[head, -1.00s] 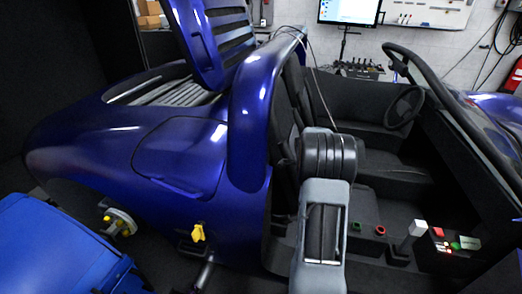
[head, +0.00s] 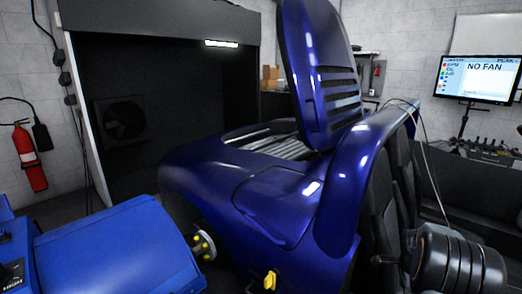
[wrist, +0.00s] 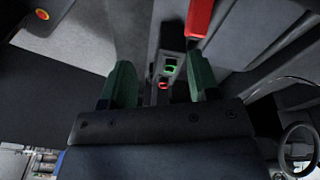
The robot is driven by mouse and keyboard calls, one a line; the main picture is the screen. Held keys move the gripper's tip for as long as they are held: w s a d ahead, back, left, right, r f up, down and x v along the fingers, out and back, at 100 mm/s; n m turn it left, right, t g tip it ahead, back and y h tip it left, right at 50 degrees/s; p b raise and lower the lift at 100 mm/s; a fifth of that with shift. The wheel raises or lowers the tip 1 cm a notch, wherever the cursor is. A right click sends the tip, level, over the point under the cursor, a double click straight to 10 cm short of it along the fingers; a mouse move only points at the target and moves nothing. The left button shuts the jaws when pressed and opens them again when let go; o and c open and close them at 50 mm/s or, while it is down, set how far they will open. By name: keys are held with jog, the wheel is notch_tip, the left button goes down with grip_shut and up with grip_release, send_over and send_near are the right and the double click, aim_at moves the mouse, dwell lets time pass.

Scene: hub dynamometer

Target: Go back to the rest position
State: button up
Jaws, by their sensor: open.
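My gripper (wrist: 162,82) shows in the wrist view with two green fingers spread apart and nothing between them. Beyond the fingers lies a dark console with a green-lit switch (wrist: 170,66) and a red button (wrist: 163,85); the fingers look apart from it. A red handle (wrist: 198,18) stands above the right finger. In the head view only a dark rounded joint of my arm shows at the lower right; my gripper is outside that view.
The blue car (head: 290,200) fills the middle, its rear lid (head: 318,75) raised. A blue machine (head: 120,250) stands close at lower left, near a yellow-studded hub (head: 204,245). A dark fan (head: 125,120), fire extinguisher (head: 28,158) and "NO FAN" monitor (head: 482,72) stand behind.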

jog(key=s+a+r+n+t+p, duration=0.1)
jog(key=s+a+r+n+p, duration=0.3)
jog(key=a+r+n+p, duration=0.3)
jog(key=s+a+r+n+t+p, duration=0.2)
jog(key=s+a+r+n+p, duration=0.2)
jog(key=a+r, duration=0.9)
jog(key=s+a+r+n+t+y+p, duration=0.1)
jog(key=s+a+r+n+p, duration=0.3)
jog(key=a+r+n+p, duration=0.6)
notch_tip(320, 180, up, 6)
jog(key=shift+s+a+r+n+t+p, duration=0.15)
jog(key=shift+s+a+n+t+p, duration=0.3)
jog(key=shift+n, duration=0.55)
